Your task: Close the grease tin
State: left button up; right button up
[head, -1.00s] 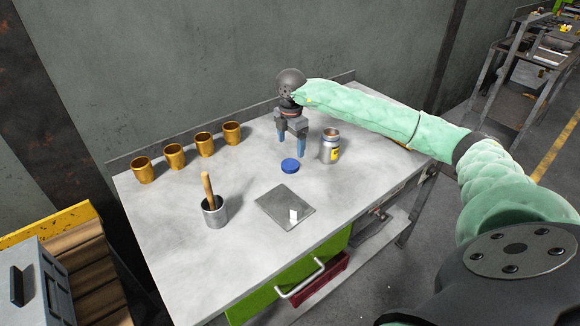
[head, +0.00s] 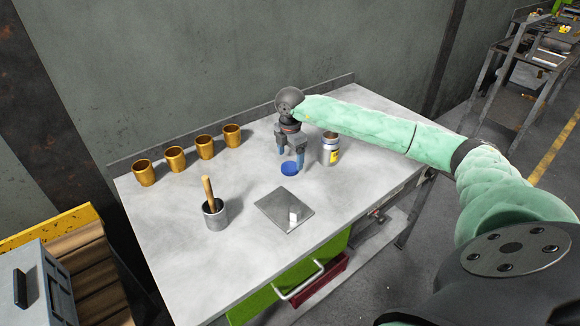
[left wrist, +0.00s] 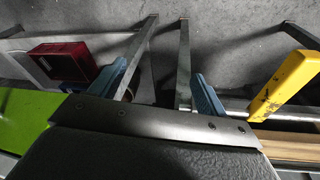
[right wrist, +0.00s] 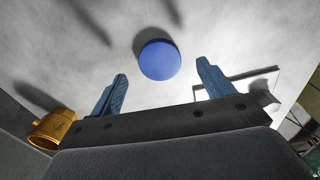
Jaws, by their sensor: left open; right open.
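The grease tin (head: 330,152) is a silver can with a yellow label and an open top, upright on the grey workbench (head: 340,215). Its blue lid (head: 289,168) lies flat on the bench, left of the tin and apart from it. My right gripper (head: 291,165) is open and empty, pointing down just above and behind the lid. In the right wrist view the lid (right wrist: 159,60) lies beyond the two blue fingertips, between their lines and untouched. My left gripper (left wrist: 160,80) is open and empty, away from the bench top; it is outside the head view.
Several brass cups (head: 205,145) stand in a row at the back left. A metal pot (head: 215,215) with a wooden-handled tool stands at the front left. A flat grey plate (head: 275,211) with a small white block (head: 293,217) lies in front of the lid.

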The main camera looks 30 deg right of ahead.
aim_at(290, 166)
jog(key=shift+f+p, duration=0.3)
jog(key=shift+f, duration=0.25)
notch_tip(290, 166, down, 2)
jog(key=shift+f, duration=0.25)
pick_arm(q)
jog(key=shift+s+a+r+y, duration=0.15)
jog(key=shift+a+r, duration=0.3)
jog(key=shift+r, duration=0.05)
jog(key=shift+s+a+r+y, duration=0.15)
jog(key=shift+a+r, duration=0.3)
pick_arm(e)
jog(key=c, duration=1.1)
